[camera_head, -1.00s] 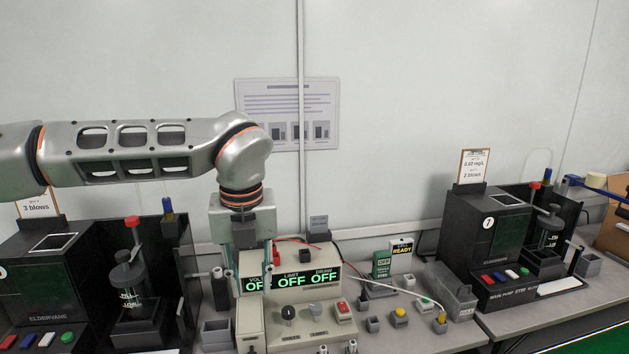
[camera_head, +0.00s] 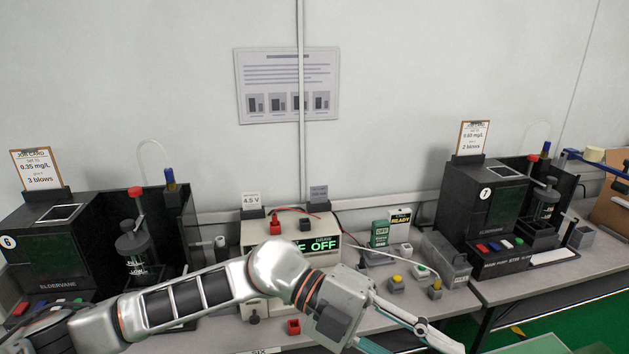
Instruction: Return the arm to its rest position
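My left arm (camera_head: 200,298) comes in low from the left and stretches across the front of the bench. My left gripper (camera_head: 425,345) is at the bottom of the picture, right of centre, pointing to the lower right. Its fingers look spread apart with nothing seen between them, though the lower finger runs out of the picture. The arm hides most of the front of the beige console with green displays (camera_head: 310,244). My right gripper is not in view.
Black tester 6 (camera_head: 50,235) stands at left and black tester 7 (camera_head: 487,210) at right. A grey bin (camera_head: 445,262), small blocks with yellow tops (camera_head: 397,283) and a small red block (camera_head: 293,327) are on the bench. Green floor shows at lower right.

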